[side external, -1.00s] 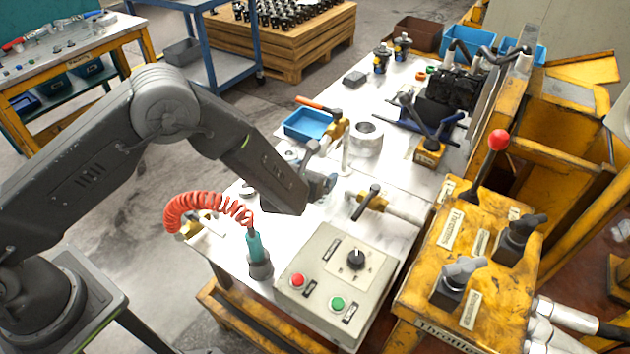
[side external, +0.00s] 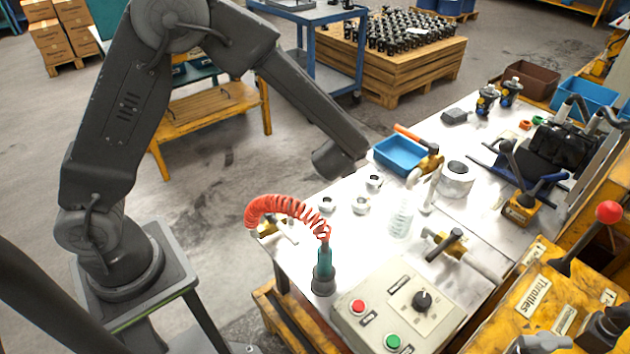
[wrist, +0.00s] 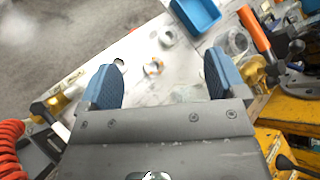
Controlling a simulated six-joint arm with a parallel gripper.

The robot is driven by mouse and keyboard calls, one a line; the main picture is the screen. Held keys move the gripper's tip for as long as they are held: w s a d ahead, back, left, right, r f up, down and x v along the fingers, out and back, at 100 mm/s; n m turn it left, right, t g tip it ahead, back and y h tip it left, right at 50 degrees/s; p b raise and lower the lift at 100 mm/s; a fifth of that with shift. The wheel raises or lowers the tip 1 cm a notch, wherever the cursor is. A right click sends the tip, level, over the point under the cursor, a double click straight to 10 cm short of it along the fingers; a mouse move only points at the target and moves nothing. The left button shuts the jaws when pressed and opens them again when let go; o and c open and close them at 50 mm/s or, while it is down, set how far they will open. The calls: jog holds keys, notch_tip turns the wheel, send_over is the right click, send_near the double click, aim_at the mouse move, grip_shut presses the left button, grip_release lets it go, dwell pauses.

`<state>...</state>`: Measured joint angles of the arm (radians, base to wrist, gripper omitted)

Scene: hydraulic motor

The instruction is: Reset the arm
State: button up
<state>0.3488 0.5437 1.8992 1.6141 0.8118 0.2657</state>
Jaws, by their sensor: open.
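My gripper shows in the wrist view (wrist: 160,66) with its two blue-padded fingers spread wide and nothing between them. In the side view my dark arm is raised, its end above the near-left edge of the white worktable (side external: 480,125). The fingers cannot be made out in that view. Three small ring-shaped parts (side external: 361,204) stand on the table, apart from my arm. In the wrist view, small round parts show on the table beyond the fingers.
A red coiled hose (side external: 285,208) with a teal tool stands at the table's near-left edge. A grey control box (side external: 400,305), a blue tray (side external: 400,154), a thick metal ring (side external: 457,178) and an orange-handled valve (side external: 432,160) occupy the table. Open floor lies left of the table.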

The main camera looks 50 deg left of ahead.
jog(key=s+a+r+n+g+h, duration=0.1)
jog(key=s+a+r+n+g, duration=0.1)
jog(key=s+r+n, duration=0.4)
jog(key=s+a+r+n+g, duration=0.25)
jog(key=s+r+n, duration=0.25)
jog(key=s+n, duration=0.3)
jog(key=s+d+r+n+h, duration=0.2)
jog(key=s+n+h, duration=0.1)
jog(key=s, duration=0.3)
jog(key=s+d+r+n+h, duration=0.2)
jog(key=s+d+n+h, duration=0.1)
jog(key=s+n, duration=0.2)
jog(key=shift+s+d+r, duration=0.3)
jog(key=shift+s+r, duration=0.1)
jog(key=shift+s, duration=0.75)
jog(key=shift+t, duration=0.25)
